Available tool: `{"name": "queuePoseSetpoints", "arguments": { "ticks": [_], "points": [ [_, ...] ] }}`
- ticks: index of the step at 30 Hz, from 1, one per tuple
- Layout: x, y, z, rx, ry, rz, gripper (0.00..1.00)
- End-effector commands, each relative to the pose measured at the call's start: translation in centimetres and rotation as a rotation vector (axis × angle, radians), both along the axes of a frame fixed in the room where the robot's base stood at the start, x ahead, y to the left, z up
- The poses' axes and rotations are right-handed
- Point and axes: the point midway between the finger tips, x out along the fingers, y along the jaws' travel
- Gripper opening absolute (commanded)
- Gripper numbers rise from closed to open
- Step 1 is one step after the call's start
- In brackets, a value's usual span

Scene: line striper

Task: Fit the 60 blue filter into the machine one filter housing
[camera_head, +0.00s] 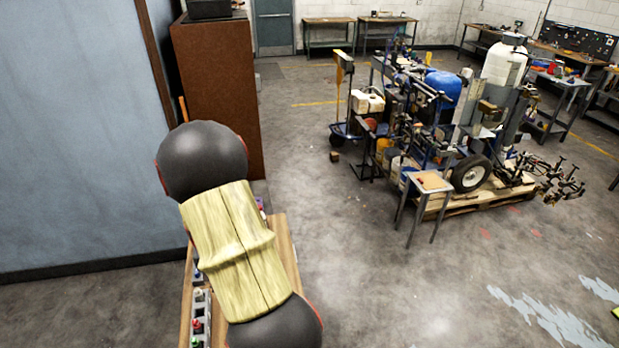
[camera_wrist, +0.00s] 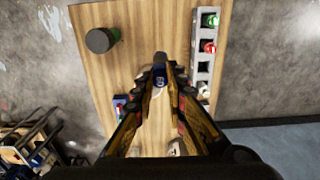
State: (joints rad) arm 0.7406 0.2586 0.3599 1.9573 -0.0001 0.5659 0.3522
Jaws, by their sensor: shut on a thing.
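The 60 blue filter (camera_wrist: 160,77) is between the tips of my gripper (camera_wrist: 161,88) in the wrist view, with its marking facing the camera. A dark piece shows just past it. My gripper is shut on the filter over a wooden tabletop (camera_wrist: 82,75). In the head view my arm hides the gripper and the filter. The line striper machine (camera_head: 447,90) stands on a pallet at the right of the head view. I cannot make out which part is the machine one filter housing.
A grey rack (camera_wrist: 203,67) with green and red filters stands along the tabletop's right edge; it also shows in the head view (camera_head: 206,303). A dark round thing (camera_wrist: 100,40) is at the tabletop's far left. A small stool (camera_head: 429,182) stands before the machine. Open floor lies between.

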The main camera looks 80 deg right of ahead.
Motion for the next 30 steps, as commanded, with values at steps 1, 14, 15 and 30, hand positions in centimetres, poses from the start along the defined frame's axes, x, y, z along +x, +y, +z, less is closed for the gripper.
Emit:
{"name": "queuePoseSetpoints", "arguments": {
  "ticks": [1, 14, 15, 30],
  "points": [
    [0.2, 0.4, -0.2, 0.001, 0.0, 0.01, 0.0],
    [2.6, 7.2, -3.5, 0.001, 0.002, 0.242, 0.0],
    [2.9, 8.0, -3.9, 0.001, 0.002, 0.269, 0.0],
    [8.7, 24.0, -11.8, 0.001, 0.002, 0.809, 0.0]
  ]
}}
